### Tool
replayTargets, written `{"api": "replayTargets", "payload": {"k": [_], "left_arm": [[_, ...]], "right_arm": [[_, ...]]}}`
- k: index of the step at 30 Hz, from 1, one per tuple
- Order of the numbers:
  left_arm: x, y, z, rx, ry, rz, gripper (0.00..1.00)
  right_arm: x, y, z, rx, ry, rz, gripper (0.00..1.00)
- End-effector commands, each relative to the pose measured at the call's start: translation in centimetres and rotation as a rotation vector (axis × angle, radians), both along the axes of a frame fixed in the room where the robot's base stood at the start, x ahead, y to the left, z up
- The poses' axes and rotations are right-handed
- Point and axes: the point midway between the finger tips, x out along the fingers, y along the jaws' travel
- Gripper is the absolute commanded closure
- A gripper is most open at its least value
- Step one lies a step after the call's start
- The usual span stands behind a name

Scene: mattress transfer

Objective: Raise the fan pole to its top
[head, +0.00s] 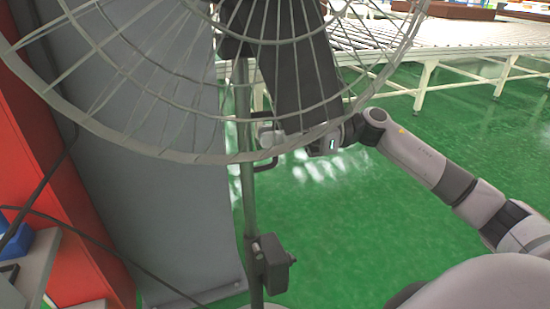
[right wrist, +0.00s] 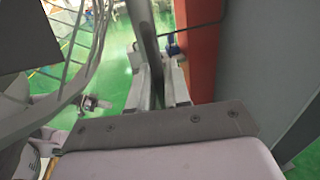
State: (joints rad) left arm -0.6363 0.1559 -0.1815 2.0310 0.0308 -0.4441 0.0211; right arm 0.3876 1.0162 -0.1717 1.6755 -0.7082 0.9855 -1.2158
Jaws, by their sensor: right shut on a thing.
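The fan's round wire cage (head: 180,80) fills the upper left of the head view, its dark hub partly cut off at the top. The grey fan pole (head: 247,200) stands upright below it, with a dark clamp and knob (head: 272,262) low on it. My right gripper (head: 262,138) reaches in from the right and is shut on the pole, just behind the lower rim of the cage. In the right wrist view, the pole (right wrist: 147,40) runs between the fingers of my right gripper (right wrist: 160,88), with the cage (right wrist: 75,50) close on the left. My left gripper is out of view.
A red panel (head: 45,190) and a grey panel (head: 150,160) stand on the left, with a dark cable (head: 100,243) hanging across them. A white roller conveyor (head: 450,45) stands at the back right. Green floor (head: 350,230) is open right of the pole.

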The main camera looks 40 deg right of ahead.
Motion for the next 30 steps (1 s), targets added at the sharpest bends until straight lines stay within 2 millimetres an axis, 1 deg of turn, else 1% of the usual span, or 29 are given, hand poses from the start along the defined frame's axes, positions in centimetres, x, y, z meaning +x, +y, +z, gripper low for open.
{"api": "replayTargets", "payload": {"k": [1, 3, 6, 9, 15, 24, 25, 26, 30], "left_arm": [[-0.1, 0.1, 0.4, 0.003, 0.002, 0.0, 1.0], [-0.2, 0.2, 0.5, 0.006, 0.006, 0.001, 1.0], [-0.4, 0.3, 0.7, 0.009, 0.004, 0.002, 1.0], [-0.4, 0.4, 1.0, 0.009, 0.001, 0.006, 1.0], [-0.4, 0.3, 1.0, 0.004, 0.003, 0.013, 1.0], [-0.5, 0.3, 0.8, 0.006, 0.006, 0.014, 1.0], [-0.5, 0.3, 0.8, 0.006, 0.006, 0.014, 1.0], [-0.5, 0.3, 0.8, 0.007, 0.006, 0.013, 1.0], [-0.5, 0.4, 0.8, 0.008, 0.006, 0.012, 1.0]], "right_arm": [[0.0, -0.1, 2.4, 0.009, -0.017, -0.004, 1.0], [0.0, -0.1, 4.0, 0.01, -0.017, -0.005, 1.0], [0.1, -0.1, 5.7, 0.011, -0.015, -0.006, 1.0], [0.1, -0.1, 6.9, 0.011, -0.014, -0.006, 1.0], [0.1, -0.1, 7.8, 0.012, -0.012, -0.006, 1.0], [0.1, -0.2, 7.9, 0.013, -0.013, -0.008, 1.0], [0.1, -0.2, 7.9, 0.013, -0.013, -0.008, 0.79], [0.1, -0.2, 7.9, 0.013, -0.013, -0.008, 0.71], [0.1, -0.1, 7.7, 0.01, -0.01, -0.006, 0.71]]}}
